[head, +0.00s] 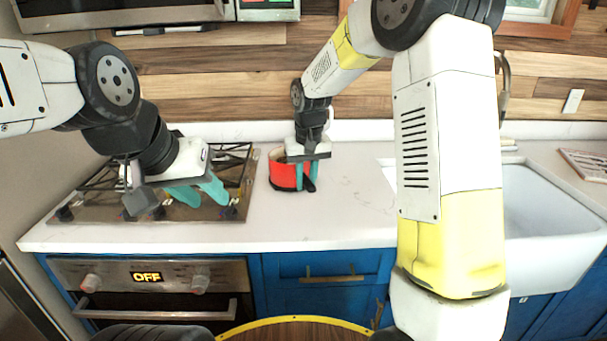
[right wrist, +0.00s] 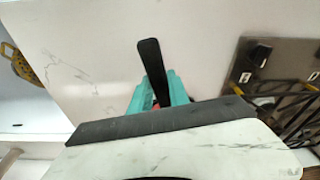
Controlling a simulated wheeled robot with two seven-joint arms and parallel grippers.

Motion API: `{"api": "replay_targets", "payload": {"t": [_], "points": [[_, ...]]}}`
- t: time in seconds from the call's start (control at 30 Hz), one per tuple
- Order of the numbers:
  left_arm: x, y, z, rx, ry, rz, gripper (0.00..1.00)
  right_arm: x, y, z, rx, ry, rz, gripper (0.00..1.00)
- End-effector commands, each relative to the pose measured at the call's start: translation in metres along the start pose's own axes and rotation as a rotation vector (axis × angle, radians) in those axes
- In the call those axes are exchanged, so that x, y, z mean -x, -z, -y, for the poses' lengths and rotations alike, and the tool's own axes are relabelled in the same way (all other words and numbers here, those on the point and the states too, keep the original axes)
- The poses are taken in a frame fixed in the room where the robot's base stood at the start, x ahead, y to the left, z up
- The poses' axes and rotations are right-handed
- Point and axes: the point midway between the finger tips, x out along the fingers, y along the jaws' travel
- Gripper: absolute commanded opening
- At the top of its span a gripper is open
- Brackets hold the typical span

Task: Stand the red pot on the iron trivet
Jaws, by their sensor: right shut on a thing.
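The red pot (head: 282,176) is on the white counter just right of the stove, or just above it; I cannot tell which. My right gripper (head: 306,188) is shut on its black handle, with teal fingers on both sides. In the right wrist view the handle (right wrist: 152,65) sticks out between the fingers (right wrist: 158,95), and the wrist hides most of the pot. A dark band shows at the pot's bottom; I cannot tell what it is. I cannot make out the iron trivet. My left gripper (head: 207,200) is open and empty above the stove.
The stove (head: 120,208) with black grates is at the left, above an oven showing OFF. A white sink (head: 540,205) is at the right, partly behind my right arm. A yellow holed object (right wrist: 20,66) shows there in the wrist view. Counter between is clear.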

Motion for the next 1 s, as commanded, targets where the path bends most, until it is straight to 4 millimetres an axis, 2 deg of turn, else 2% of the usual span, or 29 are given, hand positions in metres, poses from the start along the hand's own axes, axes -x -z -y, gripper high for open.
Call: {"api": "replay_targets", "payload": {"t": [0.13,0.17,0.2,0.3,0.57,0.67,1.0], "points": [[0.0,0.0,0.0,0.0,0.0,0.0,0.36,0.001,0.001,0.0,0.0,0.0,-0.002,0.0],[0.0,0.0,0.0,0.0,0.0,0.0,0.36,0.001,0.001,0.0,0.0,0.0,-0.002,0.24],[0.0,0.0,0.0,0.0,0.0,0.0,0.36,0.001,0.001,0.0,0.0,0.0,-0.002,0.31],[0.0,0.0,0.0,0.0,0.0,0.0,0.36,0.001,0.001,0.0,0.0,0.0,-0.002,0.47],[0.0,0.0,0.0,0.0,0.0,0.0,0.36,0.0,-0.001,0.0,0.0,0.0,0.003,0.47],[0.0,0.0,0.0,0.0,0.0,0.0,0.36,0.005,0.0,0.0,0.0,0.0,0.001,0.47],[0.0,0.0,0.0,0.0,0.0,0.0,0.36,0.06,0.001,0.0,0.0,0.0,-0.003,0.47]]}}
